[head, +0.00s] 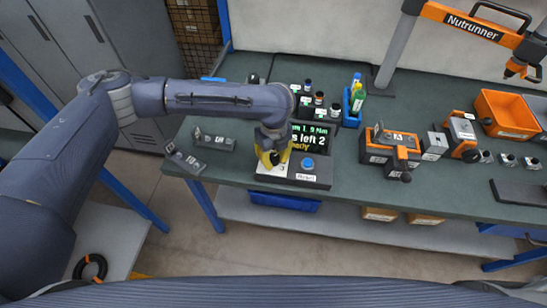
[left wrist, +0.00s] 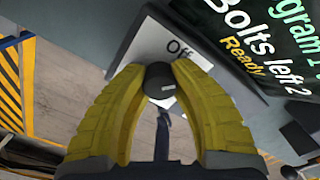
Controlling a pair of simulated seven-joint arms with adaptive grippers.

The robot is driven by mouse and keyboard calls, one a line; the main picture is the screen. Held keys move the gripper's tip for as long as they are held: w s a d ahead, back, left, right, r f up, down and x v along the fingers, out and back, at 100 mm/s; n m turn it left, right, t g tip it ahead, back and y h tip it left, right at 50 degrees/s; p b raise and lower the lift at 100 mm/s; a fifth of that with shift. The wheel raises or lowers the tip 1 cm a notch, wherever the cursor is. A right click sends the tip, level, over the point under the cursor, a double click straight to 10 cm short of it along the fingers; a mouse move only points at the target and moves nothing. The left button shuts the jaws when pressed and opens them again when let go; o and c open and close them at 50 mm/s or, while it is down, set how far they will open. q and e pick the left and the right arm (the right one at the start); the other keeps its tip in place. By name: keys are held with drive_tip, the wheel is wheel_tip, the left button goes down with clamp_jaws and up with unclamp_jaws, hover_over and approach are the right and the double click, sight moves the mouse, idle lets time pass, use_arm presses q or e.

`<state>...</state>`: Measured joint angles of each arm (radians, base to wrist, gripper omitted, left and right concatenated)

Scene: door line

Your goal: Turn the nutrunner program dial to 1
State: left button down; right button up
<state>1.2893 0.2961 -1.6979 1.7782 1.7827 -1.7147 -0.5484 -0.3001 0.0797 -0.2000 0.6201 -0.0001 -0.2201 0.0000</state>
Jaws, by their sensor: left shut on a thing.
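The program dial is a dark round knob (left wrist: 160,82) on a pale plate (left wrist: 150,45) marked "Off" above it in the left wrist view. A small white mark shows on the knob, towards its right. My left gripper (left wrist: 162,88) has yellow fingers closed on both sides of the knob. In the head view the same gripper (head: 271,158) is over the pale plate (head: 268,172), where a "3" shows; the knob is hidden there. The screen (head: 312,138) reads program 1, 9 Nm, bolts left 2, ready. The nutrunner (head: 518,66) hangs at the upper right. My right gripper is not seen.
A dark box with a blue button (head: 308,163) stands close right of the dial. Small bottles (head: 320,98) stand behind the screen. Grey blocks (head: 212,141) lie to the left; an orange-and-grey fixture (head: 392,143) stands right. The bench (head: 345,175) is clear between screen and fixture.

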sight(275, 157)
use_arm(q)
drive_tip(key=shift+s+d, duration=0.2)
drive_tip(key=shift+s, duration=0.1)
drive_tip(key=c, duration=1.3)
unclamp_jaws()
drive_tip(key=shift+c, duration=0.2)
drive_tip(key=o, duration=0.4)
drive_tip(key=shift+w+a, duration=0.1)
drive_tip(key=shift+w, duration=0.05)
wheel_tip(275, 157, up, 12)
drive_tip(key=shift+r, duration=0.1)
